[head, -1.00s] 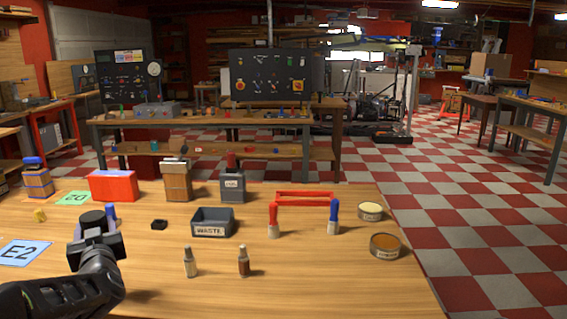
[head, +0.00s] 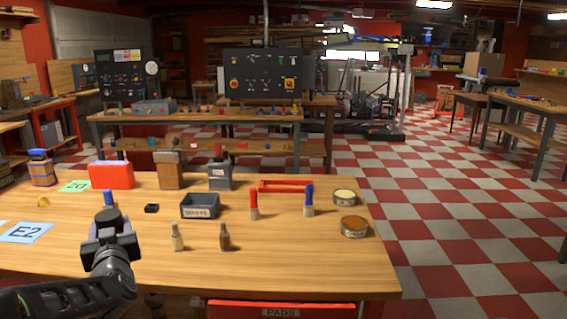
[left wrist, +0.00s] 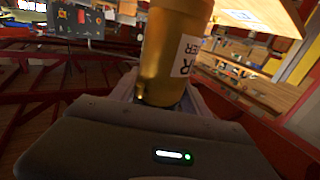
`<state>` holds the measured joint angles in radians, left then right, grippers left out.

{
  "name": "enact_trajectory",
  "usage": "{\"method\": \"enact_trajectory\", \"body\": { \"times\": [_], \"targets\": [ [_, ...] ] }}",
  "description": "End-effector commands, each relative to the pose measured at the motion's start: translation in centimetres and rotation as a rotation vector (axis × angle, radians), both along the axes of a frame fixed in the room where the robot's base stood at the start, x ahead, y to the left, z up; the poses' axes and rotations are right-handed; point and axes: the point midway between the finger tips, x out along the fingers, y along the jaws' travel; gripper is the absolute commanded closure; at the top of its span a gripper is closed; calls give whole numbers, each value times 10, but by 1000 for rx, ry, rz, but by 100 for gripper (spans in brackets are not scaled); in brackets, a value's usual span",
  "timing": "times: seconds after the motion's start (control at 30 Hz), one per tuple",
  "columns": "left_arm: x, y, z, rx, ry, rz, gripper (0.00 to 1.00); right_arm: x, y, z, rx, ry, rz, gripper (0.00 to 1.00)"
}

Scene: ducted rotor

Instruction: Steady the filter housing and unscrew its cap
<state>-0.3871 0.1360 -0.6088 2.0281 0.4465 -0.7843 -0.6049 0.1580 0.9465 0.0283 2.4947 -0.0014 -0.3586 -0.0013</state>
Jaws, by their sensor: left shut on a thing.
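In the left wrist view, an amber, semi-glossy cylinder with a white label, which looks like the filter housing (left wrist: 172,52), stands between the fingers of my left gripper (left wrist: 165,98). The label lettering is upside down and only partly visible. The far end of the cylinder runs out of the top of that view. In the head view my left gripper (head: 108,226) is at the left, over the workbench's near side, shut on the housing. A dark round top (head: 104,214) shows there, perhaps the cap; the amber body is hidden. My right gripper is not in view.
The wooden workbench (head: 300,265) carries a grey bin (head: 200,207), two small bottles (head: 224,238), two round tins (head: 354,227), a red box (head: 111,176) and brushes by a red bar. A red drawer marked PADS (head: 280,311) is below its front edge. The near middle is clear.

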Motion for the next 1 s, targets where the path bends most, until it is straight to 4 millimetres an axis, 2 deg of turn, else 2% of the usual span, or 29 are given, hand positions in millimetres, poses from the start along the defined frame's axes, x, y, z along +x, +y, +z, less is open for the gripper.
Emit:
{"method": "enact_trajectory", "body": {
  "times": [0.17,0.33,0.53,0.63,0.8,1.0],
  "targets": [
    [6,-44,-7,2,2,-92,100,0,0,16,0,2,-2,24],
    [8,-99,-24,2,5,-215,100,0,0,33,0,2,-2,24],
    [-4,-186,-63,1,12,-418,100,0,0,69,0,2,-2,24],
    [-15,-217,-83,-2,9,-494,100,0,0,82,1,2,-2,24],
    [-24,-240,-106,-3,3,-542,100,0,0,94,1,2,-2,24],
    [-26,-243,-109,-1,-4,-548,100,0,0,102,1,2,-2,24]
  ]
}}
